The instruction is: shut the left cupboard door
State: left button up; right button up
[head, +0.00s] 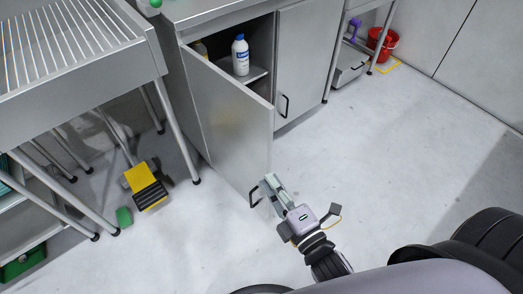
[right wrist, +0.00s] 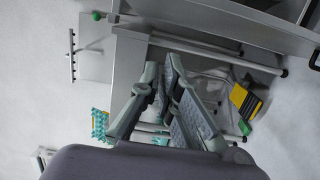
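The left cupboard door (head: 232,115) is a grey metal panel standing wide open, swung out from the cupboard towards me. My left gripper is not in view.
The right cupboard door (head: 300,62) is shut. A white bottle (head: 240,55) stands on the shelf inside the open cupboard. A steel table stands at left, with a yellow-black object (head: 145,186) on the floor below. A red bucket (head: 383,43) stands far right. The floor right of the door is clear.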

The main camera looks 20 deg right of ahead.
jog(key=shift+f, duration=0.1)
grip_shut()
send_over(265, 146)
jog(key=s+a, duration=0.2)
jog(key=s, duration=0.2)
jog(key=shift+d+f, duration=0.1)
jog(key=shift+d, duration=0.05)
jog(key=shift+d, duration=0.15)
